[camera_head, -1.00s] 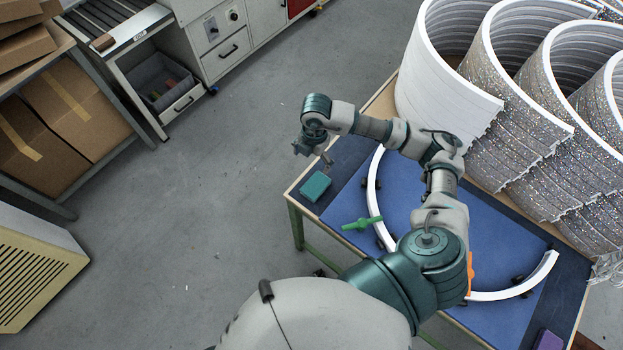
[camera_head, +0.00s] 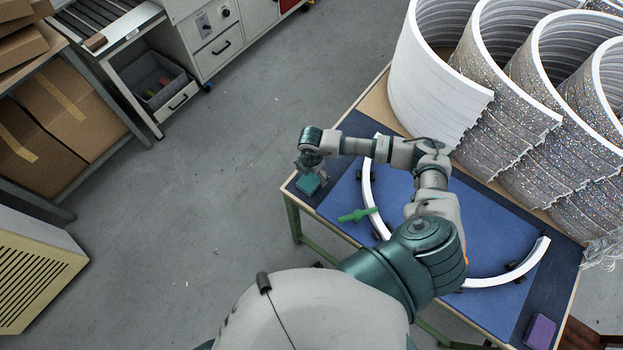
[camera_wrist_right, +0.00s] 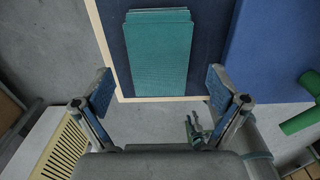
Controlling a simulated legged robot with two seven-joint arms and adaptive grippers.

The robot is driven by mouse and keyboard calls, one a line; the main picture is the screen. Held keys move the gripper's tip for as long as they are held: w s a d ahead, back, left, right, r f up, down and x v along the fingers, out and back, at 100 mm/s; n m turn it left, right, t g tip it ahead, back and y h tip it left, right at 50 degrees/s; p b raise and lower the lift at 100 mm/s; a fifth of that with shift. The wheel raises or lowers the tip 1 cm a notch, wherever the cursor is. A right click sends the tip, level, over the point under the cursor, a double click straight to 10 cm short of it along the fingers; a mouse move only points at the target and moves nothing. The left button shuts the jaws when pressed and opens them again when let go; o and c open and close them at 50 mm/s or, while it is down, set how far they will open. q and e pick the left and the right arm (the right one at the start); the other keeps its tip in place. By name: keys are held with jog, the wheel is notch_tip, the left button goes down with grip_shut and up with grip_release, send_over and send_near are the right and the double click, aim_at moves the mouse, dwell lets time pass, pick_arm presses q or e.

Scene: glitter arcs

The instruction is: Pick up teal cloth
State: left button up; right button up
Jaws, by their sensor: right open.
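The teal cloth (camera_head: 309,184) is a small folded stack lying on the dark blue mat at the table's left corner. In the right wrist view the cloth (camera_wrist_right: 160,52) shows from above as a flat rectangle with layered edges, lying beyond the fingertips. My right gripper (camera_head: 310,170) is over the cloth and partly hides it in the head view. In the wrist view the right gripper (camera_wrist_right: 162,88) has its fingers wide apart, one on each side of the cloth's near end, with nothing between them. My left gripper is not in view.
A white curved strip (camera_head: 368,190) and a green clamp-like tool (camera_head: 357,215) lie on the blue mat to the right. A purple block (camera_head: 540,331) sits at the near right corner. Floor is open on the left.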

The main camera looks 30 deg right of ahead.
notch_tip(320, 180, down, 2)
jog(key=shift+f, duration=0.1)
jog(key=c, duration=1.1)
jog(key=shift+r, duration=0.65)
notch_tip(320, 180, up, 2)
jog(key=shift+r+b, duration=0.15)
jog(key=shift+b, duration=0.15)
jog(key=s+a, duration=0.4)
jog(key=s, duration=0.3)
jog(key=s+a+r+b, duration=0.1)
jog(key=s+a, duration=0.3)
jog(key=s, duration=0.3)
jog(key=shift+r, duration=0.3)
